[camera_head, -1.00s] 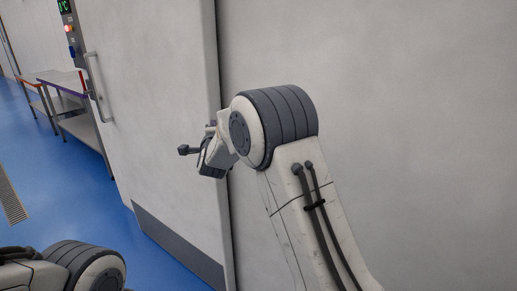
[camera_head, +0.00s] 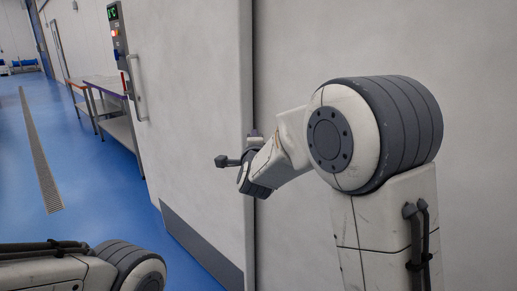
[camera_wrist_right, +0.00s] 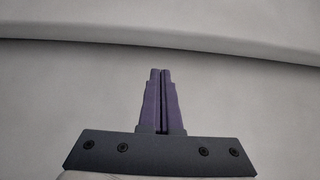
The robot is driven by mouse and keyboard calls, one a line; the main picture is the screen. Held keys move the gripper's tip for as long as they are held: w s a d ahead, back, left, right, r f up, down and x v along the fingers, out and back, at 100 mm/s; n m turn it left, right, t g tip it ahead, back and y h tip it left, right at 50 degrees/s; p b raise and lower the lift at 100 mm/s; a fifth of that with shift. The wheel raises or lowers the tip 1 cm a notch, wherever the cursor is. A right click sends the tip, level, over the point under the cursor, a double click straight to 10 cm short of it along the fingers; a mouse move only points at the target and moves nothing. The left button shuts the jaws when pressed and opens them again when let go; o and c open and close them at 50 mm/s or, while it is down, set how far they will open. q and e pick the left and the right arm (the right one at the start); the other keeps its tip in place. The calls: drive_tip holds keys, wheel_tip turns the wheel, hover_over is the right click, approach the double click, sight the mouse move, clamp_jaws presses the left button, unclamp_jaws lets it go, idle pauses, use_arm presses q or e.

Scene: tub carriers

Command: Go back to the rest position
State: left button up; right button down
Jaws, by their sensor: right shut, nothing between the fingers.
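My right gripper (camera_wrist_right: 161,74) shows in the wrist view with its two purple fingers together and nothing between them. Pale wall or door surface fills the view beyond the fingers. In the head view the right gripper (camera_head: 246,175) is small, at the end of my raised, bent right arm, in front of the pale sliding door. Its fingers are mostly hidden there. Only part of my left arm shows at the lower left; its gripper is out of view.
The large pale door (camera_head: 195,120) has a vertical handle (camera_head: 138,88) and a dark kick plate (camera_head: 200,245). A control panel (camera_head: 118,40) is on the wall. Metal tables (camera_head: 118,125) stand beyond it. Blue floor (camera_head: 100,190) with a drain grate (camera_head: 38,150) is clear at left.

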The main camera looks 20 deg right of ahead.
drive_tip(key=s+a+f+n+g+y, duration=0.4)
drive_tip(key=s+a+f+n+y, duration=0.2)
drive_tip(key=s+a+n, duration=0.5)
drive_tip(key=s+a+f+n+g+y, duration=0.1)
drive_tip(key=s+a+f+n+g, duration=0.35)
drive_tip(key=s, duration=0.45)
drive_tip(key=s+a+f+n+g+y, duration=0.1)
drive_tip(key=s+a+f+n+g, duration=0.2)
drive_tip(key=s+f+n+g, duration=0.5)
drive_tip(key=s+d+n+g+h, duration=0.1)
drive_tip(key=s+d+n+h, duration=0.35)
drive_tip(key=s, duration=1.15)
wheel_tip(320, 180, up, 14)
drive_tip(key=d+y+p, duration=0.1)
drive_tip(key=p, duration=1.2)
drive_tip(key=shift+w+d+p, duration=0.3)
drive_tip(key=shift+w+p, duration=0.05)
drive_tip(key=shift+y, duration=0.25)
